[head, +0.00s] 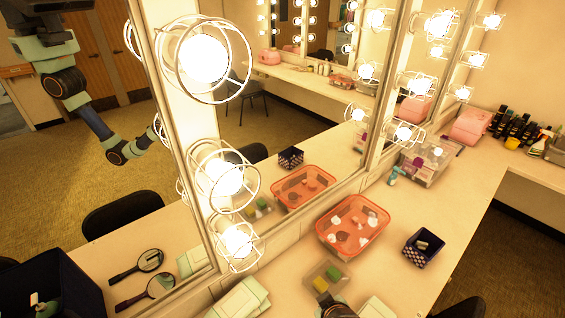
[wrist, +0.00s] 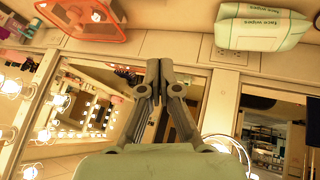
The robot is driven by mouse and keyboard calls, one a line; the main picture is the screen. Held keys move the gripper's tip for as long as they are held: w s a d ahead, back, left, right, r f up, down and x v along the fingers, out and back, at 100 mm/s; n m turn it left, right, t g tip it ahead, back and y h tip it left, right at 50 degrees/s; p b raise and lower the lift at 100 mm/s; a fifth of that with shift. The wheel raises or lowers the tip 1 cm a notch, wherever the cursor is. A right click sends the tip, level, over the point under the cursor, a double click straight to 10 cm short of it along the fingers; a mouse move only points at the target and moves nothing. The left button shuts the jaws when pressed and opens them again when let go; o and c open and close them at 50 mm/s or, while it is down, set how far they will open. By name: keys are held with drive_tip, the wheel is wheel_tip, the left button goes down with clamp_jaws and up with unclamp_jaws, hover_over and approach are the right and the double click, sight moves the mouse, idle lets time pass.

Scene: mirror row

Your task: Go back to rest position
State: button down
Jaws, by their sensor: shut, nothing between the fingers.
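My gripper (wrist: 153,66) is shut in the wrist view, its two fingertips together with nothing between them. It points at the mirror wall behind the counter. An orange tray (wrist: 128,35) is at the upper left of that view and a face wipes pack (wrist: 262,27) at the upper right, both apart from the fingers. In the head view only a dark piece at the bottom edge, probably my arm, shows near the sponge tray; the fingertips cannot be made out there. My arm also appears reflected in the mirror at upper left.
The orange tray (head: 324,246) holds small items on the counter. A clear tray with sponges (head: 313,272), a dark patterned box (head: 424,256) and a pale wipes pack (head: 238,300) stand nearby. Lit caged bulbs (head: 205,58) jut from the mirror frames.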

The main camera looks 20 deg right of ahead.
drive_tip(key=s+a+r+m+t+y, duration=0.1)
drive_tip(key=a+r+t, duration=0.2)
drive_tip(key=a+r, duration=0.5)
drive_tip(key=s+a+r+t+y, duration=0.1)
drive_tip(key=a+r+t, duration=0.1)
drive_tip(key=a+r, duration=0.6)
drive_tip(key=a, duration=0.6)
drive_tip(key=shift+a+m+t+y, duration=0.3)
drive_tip(key=shift+m+t, duration=0.1)
drive_tip(key=shift+s+r, duration=0.1)
